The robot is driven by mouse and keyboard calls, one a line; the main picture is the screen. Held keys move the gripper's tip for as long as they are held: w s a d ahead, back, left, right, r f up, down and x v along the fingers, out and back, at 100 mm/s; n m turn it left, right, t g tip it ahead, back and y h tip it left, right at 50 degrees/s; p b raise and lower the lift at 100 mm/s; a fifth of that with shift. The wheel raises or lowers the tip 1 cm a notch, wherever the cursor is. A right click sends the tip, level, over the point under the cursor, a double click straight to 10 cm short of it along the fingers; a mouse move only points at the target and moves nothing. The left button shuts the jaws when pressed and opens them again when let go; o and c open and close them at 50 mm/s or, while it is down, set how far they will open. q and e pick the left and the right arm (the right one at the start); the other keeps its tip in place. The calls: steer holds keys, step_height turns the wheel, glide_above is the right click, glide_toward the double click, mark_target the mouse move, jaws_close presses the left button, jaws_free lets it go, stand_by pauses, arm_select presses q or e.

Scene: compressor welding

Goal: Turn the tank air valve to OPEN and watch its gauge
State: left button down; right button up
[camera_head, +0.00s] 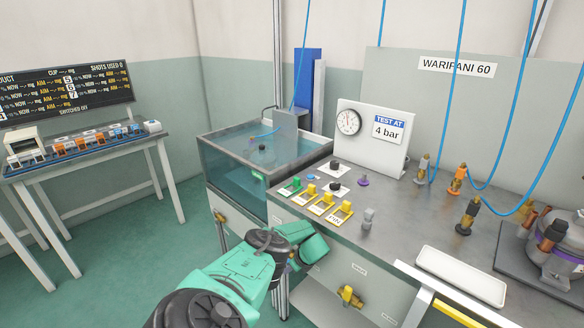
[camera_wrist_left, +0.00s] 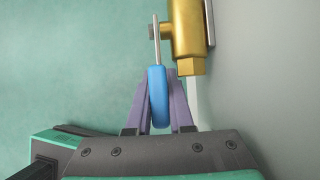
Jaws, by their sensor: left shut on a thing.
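In the left wrist view my left gripper (camera_wrist_left: 159,75) is shut on the blue handle (camera_wrist_left: 158,100) of a brass valve (camera_wrist_left: 186,35). The handle's thin metal lever runs up between the fingers beside the brass body. The valve is mounted on a pale grey panel. In the head view my left arm reaches to the bench front, and its fingers and the held handle are hidden. A round white gauge (camera_head: 349,122) stands on a white board at the back of the bench, beside a "TEST AT 4 bar" sign (camera_head: 388,129). Its needle is too small to read. My right gripper is out of view.
A glass water tank (camera_head: 225,167) stands left of the bench. Another brass valve with a yellow handle (camera_head: 350,296) is on the bench front. Yellow and green switches, a white tray (camera_head: 462,276) and hanging blue hoses occupy the bench.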

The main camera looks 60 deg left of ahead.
arm_select(q)
steer(key=shift+d+f, duration=0.15)
steer(key=shift+d, duration=0.05)
steer(key=c, duration=1)
jaws_free()
steer(key=shift+o, duration=1)
steer(key=shift+a, duration=0.15)
steer(key=p+v, duration=0.2)
steer(key=v, duration=0.1)
steer(key=p+v, duration=0.3)
steer(key=v, duration=0.1)
steer(key=shift+a, duration=0.25)
steer(key=s+p+v, duration=0.1)
steer(key=p+v, duration=0.1)
steer(key=v, duration=0.5)
steer(key=shift+w+d+r, duration=0.3)
steer(key=shift+w+d, duration=0.1)
steer(key=shift+w, duration=0.2)
steer(key=shift+f, duration=0.1)
